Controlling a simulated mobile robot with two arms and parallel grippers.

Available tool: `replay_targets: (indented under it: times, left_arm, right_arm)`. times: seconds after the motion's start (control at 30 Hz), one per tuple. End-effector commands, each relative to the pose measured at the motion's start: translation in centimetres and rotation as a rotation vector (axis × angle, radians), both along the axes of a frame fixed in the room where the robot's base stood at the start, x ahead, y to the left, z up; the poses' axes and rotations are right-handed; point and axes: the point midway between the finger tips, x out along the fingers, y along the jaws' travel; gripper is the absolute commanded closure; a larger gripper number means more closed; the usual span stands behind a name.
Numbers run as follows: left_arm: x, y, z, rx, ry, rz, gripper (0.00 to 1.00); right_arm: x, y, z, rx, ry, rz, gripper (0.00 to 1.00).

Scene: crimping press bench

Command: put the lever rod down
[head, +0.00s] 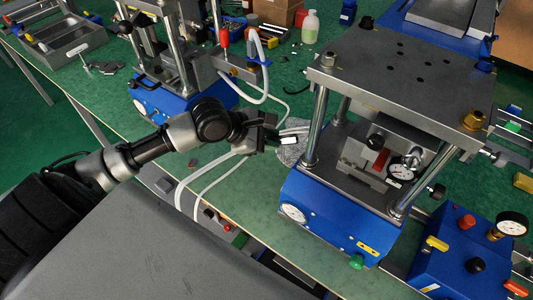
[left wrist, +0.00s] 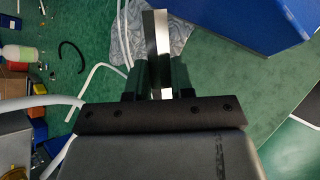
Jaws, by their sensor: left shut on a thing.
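My left gripper (head: 276,139) is above the green bench, between the two blue presses. It is shut on a straight metal bar, which I take to be the lever rod (left wrist: 155,48). In the left wrist view the bar stands between the two dark fingers (left wrist: 157,80) and sticks out beyond them, one side dark and the other bright. In the head view only a short bright end of the lever rod (head: 289,141) shows at the fingertips. Its far length and any contact below cannot be made out. My right gripper is not in view.
A large blue press (head: 335,215) stands close to the right of the gripper, another blue press (head: 185,100) behind left. A crumpled grey cloth (left wrist: 140,30) lies just beyond the fingers. White hoses (head: 190,180) run beside the gripper. Green bench top (head: 245,195) is bare in front.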

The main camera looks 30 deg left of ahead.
Motion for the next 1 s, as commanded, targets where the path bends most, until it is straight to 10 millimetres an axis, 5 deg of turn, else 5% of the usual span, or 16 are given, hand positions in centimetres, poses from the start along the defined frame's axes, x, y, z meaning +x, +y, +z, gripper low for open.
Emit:
replay_targets:
  times: [0.27,0.63,0.97,1.0]
  left_arm:
    - [-0.1,0.0,-4.7,-0.001,0.002,0.001,1.00]
    - [-0.1,0.0,-8.7,0.001,0.000,0.000,1.00]
    - [-0.1,0.0,-8.8,-0.001,0.000,0.000,1.00]
    - [-0.1,0.0,-9.0,-0.001,0.000,0.001,0.76]
  right_arm:
    - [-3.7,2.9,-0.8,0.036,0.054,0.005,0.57]
    - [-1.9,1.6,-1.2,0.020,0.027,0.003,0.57]
    - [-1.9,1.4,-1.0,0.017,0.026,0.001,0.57]
    - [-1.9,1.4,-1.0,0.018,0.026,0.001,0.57]
